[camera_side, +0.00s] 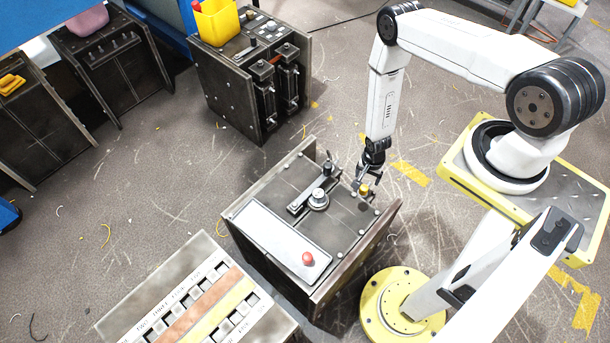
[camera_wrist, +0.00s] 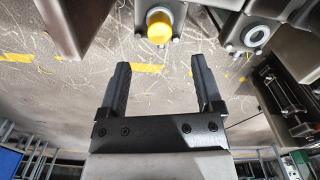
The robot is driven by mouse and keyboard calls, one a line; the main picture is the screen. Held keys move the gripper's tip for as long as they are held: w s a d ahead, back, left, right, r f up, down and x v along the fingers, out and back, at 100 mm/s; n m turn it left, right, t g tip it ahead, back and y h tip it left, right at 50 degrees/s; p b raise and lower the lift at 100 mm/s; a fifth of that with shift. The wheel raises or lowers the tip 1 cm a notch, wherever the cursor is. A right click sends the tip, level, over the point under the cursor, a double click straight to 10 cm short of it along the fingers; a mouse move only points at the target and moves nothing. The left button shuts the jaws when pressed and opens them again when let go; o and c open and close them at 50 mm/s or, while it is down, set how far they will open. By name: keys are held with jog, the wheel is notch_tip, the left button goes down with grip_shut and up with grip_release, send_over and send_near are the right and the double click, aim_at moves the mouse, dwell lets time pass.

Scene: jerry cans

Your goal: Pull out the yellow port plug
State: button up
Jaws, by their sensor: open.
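The yellow port plug (camera_side: 364,190) sits at the back right corner of the dark metal box's top (camera_side: 340,215) in the side view. In the wrist view the plug (camera_wrist: 159,27) is a yellow round cap in a metal fitting, at the top centre. My gripper (camera_side: 367,182) is right at the plug in the side view, pointing down. In the wrist view my gripper (camera_wrist: 160,66) is open and empty, with its two dark fingers spread. The plug lies beyond the fingertips and roughly midway between them; it is not gripped.
The box top also carries a lever (camera_side: 311,200), a round silver knob (camera_side: 318,199) and a white panel (camera_side: 270,240) with a red button (camera_side: 307,258). A keyed panel (camera_side: 200,305) stands in front. Another machine (camera_side: 250,85) with a yellow container (camera_side: 217,22) stands behind, across open floor.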

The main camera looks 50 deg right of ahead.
aim_at(364, 187)
jog(key=shift+f, duration=0.1)
jog(key=shift+f, duration=3.8)
grip_shut()
jog(key=shift+r, duration=0.75)
jog(key=shift+r, duration=2.05)
